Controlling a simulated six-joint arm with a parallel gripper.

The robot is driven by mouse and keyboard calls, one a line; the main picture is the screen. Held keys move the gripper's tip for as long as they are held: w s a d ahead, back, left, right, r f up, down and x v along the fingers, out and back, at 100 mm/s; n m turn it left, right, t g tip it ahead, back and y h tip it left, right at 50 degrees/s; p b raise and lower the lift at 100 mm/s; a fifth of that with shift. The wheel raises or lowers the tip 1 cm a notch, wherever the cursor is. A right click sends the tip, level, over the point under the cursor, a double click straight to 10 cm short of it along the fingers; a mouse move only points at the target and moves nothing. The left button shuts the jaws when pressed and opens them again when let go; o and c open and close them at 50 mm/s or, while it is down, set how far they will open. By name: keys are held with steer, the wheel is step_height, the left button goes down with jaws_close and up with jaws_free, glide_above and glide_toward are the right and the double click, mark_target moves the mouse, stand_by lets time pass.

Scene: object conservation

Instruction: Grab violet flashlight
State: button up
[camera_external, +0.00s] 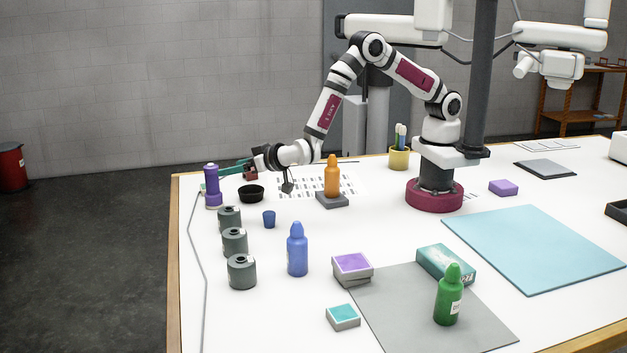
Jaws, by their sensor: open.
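The violet flashlight (212,188) stands upright near the left edge of the white table, with a pale ring at its base. My gripper (221,173) reaches in from the right, low over the table, with its green fingers level with the flashlight's upper half. The fingers are open. The near finger ends at or close beside the flashlight, and a bit of green shows at its left side. The flashlight partly hides the fingertips, so I cannot tell whether they touch it.
A black bowl (252,193) sits just right of the flashlight, below my gripper. An orange bottle (332,178) stands on a grey block to the right. A thin cable runs along the left edge.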

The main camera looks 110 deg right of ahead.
mark_target(212, 175)
steer(key=x, duration=1)
steer(key=shift+s+d+f, duration=0.1)
steer(key=shift+d+f, duration=0.25)
steer(key=shift+d, duration=0.05)
jaws_close()
